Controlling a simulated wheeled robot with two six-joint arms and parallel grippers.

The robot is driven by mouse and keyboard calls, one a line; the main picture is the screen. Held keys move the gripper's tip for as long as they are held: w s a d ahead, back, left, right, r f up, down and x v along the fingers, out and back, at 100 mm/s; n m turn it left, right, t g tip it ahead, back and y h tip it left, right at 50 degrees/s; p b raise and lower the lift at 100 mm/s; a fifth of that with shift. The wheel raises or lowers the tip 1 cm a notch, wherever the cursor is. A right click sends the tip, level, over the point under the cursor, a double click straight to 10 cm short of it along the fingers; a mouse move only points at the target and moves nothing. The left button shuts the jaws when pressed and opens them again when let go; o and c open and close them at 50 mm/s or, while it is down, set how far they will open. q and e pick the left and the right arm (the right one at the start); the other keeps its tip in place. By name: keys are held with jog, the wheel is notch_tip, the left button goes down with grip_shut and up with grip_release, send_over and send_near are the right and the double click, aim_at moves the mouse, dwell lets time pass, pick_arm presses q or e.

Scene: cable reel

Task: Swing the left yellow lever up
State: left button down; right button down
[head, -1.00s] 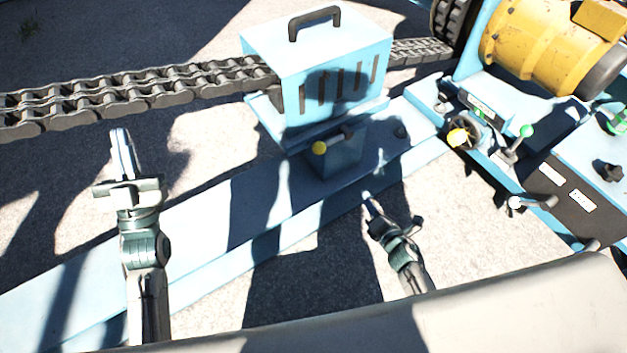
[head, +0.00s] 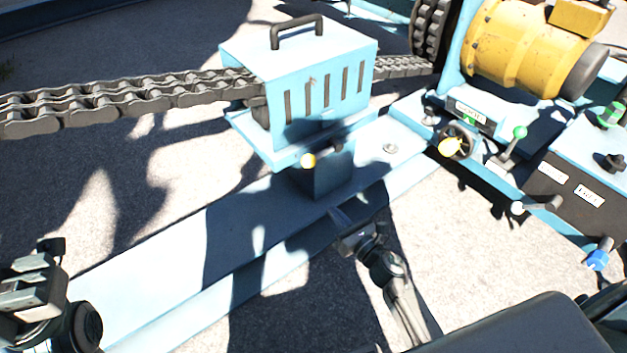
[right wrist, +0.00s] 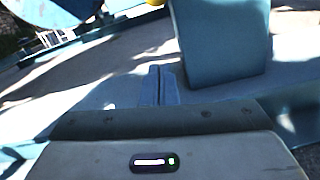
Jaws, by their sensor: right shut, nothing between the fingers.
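The left yellow lever has a round yellow knob (head: 308,160) on a short dark arm. It sits on the blue post under the slatted blue chain guard (head: 320,90). In the right wrist view only the knob's lower edge (right wrist: 155,2) shows at the top. My right gripper (head: 336,214) is shut and empty, below and slightly right of the knob in the head view and apart from it. Its closed fingers (right wrist: 160,86) point toward the area left of the blue post (right wrist: 222,38). My left gripper (head: 32,290) is at the lower left, far from the lever; its fingertips are unclear.
A heavy chain (head: 130,98) runs into the guard from the left. A blue beam (head: 160,262) lies under the post. At right are a handwheel with another yellow knob (head: 450,147), a green-knobbed lever (head: 520,132) and a yellow motor (head: 520,50).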

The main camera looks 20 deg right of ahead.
aim_at(321, 154)
jog(key=w+a+r+p, duration=0.1)
jog(key=w+a+r, duration=0.2)
jog(key=w, duration=0.7)
jog(key=shift+w+r+p, duration=0.2)
jog(key=shift+r+p, duration=0.2)
jog(key=shift+r, duration=0.3)
